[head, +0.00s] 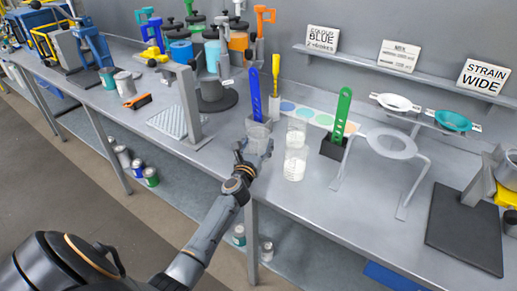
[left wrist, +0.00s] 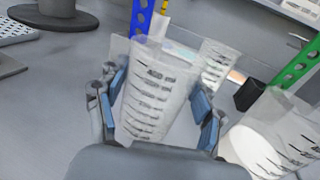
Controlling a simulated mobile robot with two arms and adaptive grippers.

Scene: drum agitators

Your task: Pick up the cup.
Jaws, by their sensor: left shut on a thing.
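A clear measuring cup (head: 258,134) with black graduation marks stands near the front edge of the grey workbench. My left gripper (head: 255,149) is around it. In the left wrist view the cup (left wrist: 155,98) is between the two blue-padded fingers, which are shut on its sides. It looks tilted in that view; I cannot tell whether it is clear of the bench. My right gripper is in neither view.
Two other clear cups (head: 296,132) (head: 295,164) stand just right. A blue slotted stick (head: 255,94) and a green one (head: 343,113) stand behind and to the right. Bare bench (head: 335,220) lies at front right.

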